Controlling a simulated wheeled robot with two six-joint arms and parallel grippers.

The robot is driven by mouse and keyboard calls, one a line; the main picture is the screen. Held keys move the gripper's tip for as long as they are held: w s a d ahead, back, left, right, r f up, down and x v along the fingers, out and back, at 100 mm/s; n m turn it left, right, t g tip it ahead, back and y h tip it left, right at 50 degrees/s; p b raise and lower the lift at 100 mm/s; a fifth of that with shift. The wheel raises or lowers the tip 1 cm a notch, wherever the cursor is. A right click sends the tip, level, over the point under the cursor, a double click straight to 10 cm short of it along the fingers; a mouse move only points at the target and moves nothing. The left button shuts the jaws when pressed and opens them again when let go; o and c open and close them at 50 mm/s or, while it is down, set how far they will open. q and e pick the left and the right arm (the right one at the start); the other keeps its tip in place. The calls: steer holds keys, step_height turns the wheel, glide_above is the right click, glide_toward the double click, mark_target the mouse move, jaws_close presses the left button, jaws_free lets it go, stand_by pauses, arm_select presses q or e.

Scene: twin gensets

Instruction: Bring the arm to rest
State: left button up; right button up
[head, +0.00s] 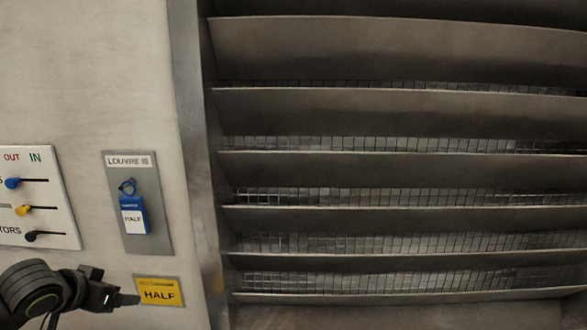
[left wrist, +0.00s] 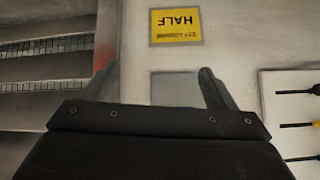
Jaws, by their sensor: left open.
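My left arm comes in at the lower left of the head view. Its gripper (head: 124,298) is beside the yellow HALF label (head: 158,292), left of it. In the left wrist view the gripper (left wrist: 156,78) is open, its two fingers spread with nothing between them. The yellow label (left wrist: 176,25) shows upside down there, beyond the fingers. Part of a grey plate (left wrist: 176,88) shows between the fingers. My right gripper is in neither view.
A grey LOUVRE plate (head: 137,238) carries a blue HALF tag (head: 133,215) hanging on a blue ring. Left of it is a white OUT/IN board (head: 55,225) with blue, yellow and black knobs on slots. Large metal louvre slats (head: 400,170), with mesh behind, fill the right.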

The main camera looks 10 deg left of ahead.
arm_select(q)
steer(key=s+d+f+g, duration=0.1)
steer(key=s+d+f, duration=0.25)
steer(key=f, duration=0.55)
steer(key=s+d+f+g, duration=0.1)
steer(key=s+d+f, duration=0.2)
steer(key=s+f, duration=0.35)
steer(key=s+d+f+n+g+y, duration=0.1)
steer(key=s+d+f+g, duration=0.15)
steer(key=s, duration=0.65)
steer(key=s+d+f+g, duration=0.1)
steer(key=s+d+f, duration=0.2)
steer(key=s+f, duration=0.35)
steer(key=s+a+f+g+b, duration=0.2)
steer(key=f+b, duration=0.7)
steer(key=f, duration=2.5)
steer(key=s+d+f+b, duration=0.2)
steer(key=s+f+b, duration=0.3)
steer(key=s+f, duration=1)
step_height(320, 180, down, 4)
steer(key=shift+f+h, duration=0.1)
steer(key=shift+h, duration=0.2)
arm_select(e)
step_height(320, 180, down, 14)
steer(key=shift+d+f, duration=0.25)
arm_select(q)
steer(key=shift+s+d, duration=0.1)
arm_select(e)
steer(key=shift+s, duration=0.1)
